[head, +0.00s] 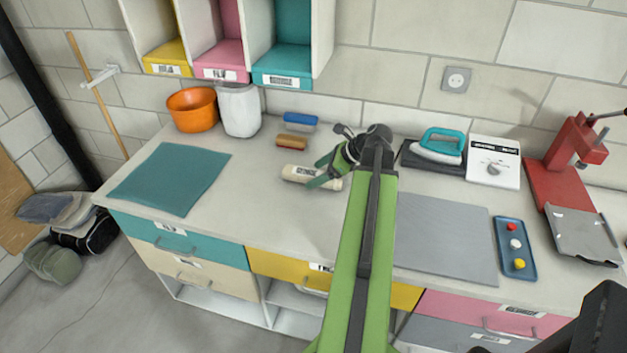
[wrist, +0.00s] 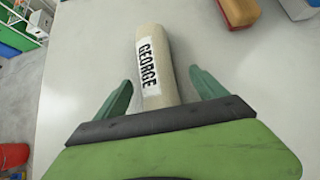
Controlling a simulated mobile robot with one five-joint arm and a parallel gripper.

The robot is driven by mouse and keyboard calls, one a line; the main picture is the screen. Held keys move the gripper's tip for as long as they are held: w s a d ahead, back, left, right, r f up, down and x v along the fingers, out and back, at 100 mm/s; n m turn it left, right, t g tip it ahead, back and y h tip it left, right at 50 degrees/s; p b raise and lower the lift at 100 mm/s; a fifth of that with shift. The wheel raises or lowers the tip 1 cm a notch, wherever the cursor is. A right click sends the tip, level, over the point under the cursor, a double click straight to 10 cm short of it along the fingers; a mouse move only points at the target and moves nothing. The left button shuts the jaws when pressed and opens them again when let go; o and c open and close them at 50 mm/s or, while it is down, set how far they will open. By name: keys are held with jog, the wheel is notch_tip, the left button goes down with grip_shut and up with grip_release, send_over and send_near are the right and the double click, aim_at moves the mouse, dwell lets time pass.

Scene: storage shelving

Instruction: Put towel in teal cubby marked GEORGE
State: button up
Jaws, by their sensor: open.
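The towel (head: 299,173) is a beige roll with a white label reading GEORGE, lying on the counter. In the wrist view the towel (wrist: 157,70) lies between the two green fingers of my gripper (wrist: 158,92). The fingers are open, one on each side, with a gap to the roll. In the head view my gripper (head: 325,172) is low over the towel's right end. The teal cubby (head: 283,77) is at the top, right of a pink and a yellow one. Its front label is too small to read in the head view.
A brush (head: 296,138) and a blue-topped block (head: 301,122) lie behind the towel. An orange pot (head: 192,108) and white container (head: 239,110) stand below the cubbies. A teal mat (head: 170,178) is at left; an iron (head: 438,147) and red press (head: 570,155) are at right.

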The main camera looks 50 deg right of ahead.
jog(key=shift+w+a+f, duration=0.2)
jog(key=shift+w+f, duration=0.1)
jog(key=shift+f, duration=0.25)
jog(key=shift+r, duration=0.15)
grip_shut()
